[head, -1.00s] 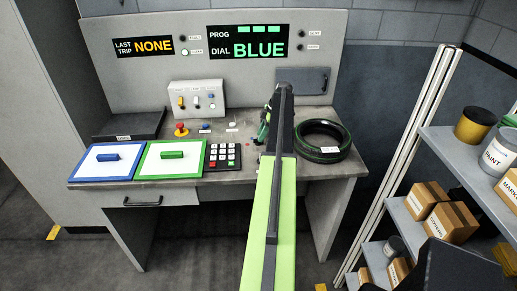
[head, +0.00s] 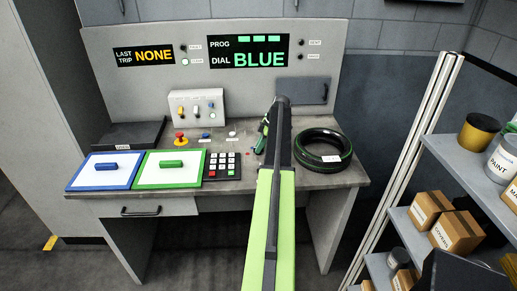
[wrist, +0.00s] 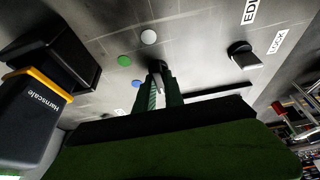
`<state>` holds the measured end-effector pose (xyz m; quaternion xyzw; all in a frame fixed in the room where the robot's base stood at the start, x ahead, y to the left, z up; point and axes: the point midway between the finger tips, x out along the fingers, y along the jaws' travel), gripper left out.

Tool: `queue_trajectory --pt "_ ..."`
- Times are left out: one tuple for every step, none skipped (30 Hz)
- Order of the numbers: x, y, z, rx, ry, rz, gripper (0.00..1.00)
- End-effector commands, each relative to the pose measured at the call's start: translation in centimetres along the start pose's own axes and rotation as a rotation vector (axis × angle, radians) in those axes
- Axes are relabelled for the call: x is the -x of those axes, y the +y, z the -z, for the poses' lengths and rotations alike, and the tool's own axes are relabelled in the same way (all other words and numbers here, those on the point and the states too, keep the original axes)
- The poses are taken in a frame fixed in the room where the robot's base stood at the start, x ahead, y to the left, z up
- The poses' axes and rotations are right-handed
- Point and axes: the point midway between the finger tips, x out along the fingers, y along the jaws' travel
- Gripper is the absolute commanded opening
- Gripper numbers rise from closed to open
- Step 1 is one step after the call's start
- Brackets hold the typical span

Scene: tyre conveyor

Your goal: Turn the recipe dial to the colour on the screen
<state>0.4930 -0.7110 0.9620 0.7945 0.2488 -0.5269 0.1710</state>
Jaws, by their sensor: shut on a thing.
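The screen (head: 248,52) reads "PROG DIAL BLUE" in green under several green bars. My gripper (head: 262,140) reaches down to the desk top behind my arm, which hides the dial in the head view. In the wrist view my gripper (wrist: 161,80) is shut on a small dark knob, the recipe dial (wrist: 156,66), mostly hidden between the fingers. I cannot tell which mark the dial points at.
A second black knob (wrist: 245,55) sits near a "LOCK" label. A black tyre (head: 323,149) lies right of my arm. A keypad (head: 222,165), a red mushroom button (head: 180,138) and two lidded trays stand left. A stocked shelf (head: 440,150) stands at right.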

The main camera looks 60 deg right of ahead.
Motion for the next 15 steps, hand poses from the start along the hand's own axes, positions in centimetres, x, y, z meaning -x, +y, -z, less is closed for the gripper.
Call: queue_trajectory --pt "0.03 -0.3 -0.22 -0.005 -0.002 0.017 0.0" --pt "0.06 -0.24 -0.31 -0.009 -0.002 0.016 0.0" --pt "0.09 -0.18 -0.39 -0.016 -0.002 0.013 0.0" --pt "0.11 -0.15 -0.45 -0.023 -0.003 0.01 0.0" --pt "0.12 -0.14 -0.49 -0.031 -0.003 0.006 0.0" --pt "0.15 -0.13 -0.54 -0.045 -0.003 0.0 0.0" --pt "0.16 -0.14 -0.57 -0.057 -0.004 -0.005 0.0" --pt "0.18 -0.16 -0.6 -0.071 -0.004 -0.011 0.0" --pt "0.19 -0.19 -0.63 -0.092 -0.004 -0.019 0.0" --pt "0.2 -0.2 -0.66 -0.11 -0.005 -0.027 0.0" --pt "0.22 -0.21 -0.68 -0.129 -0.005 -0.036 0.0" --pt "0.23 -0.25 -0.71 -0.157 -0.006 -0.047 0.0" --pt "0.24 -0.27 -0.72 -0.179 -0.006 -0.057 0.0" --pt "0.24 -0.28 -0.73 -0.202 -0.007 -0.067 0.0" --pt "0.25 -0.32 -0.75 -0.235 -0.007 -0.081 0.0"
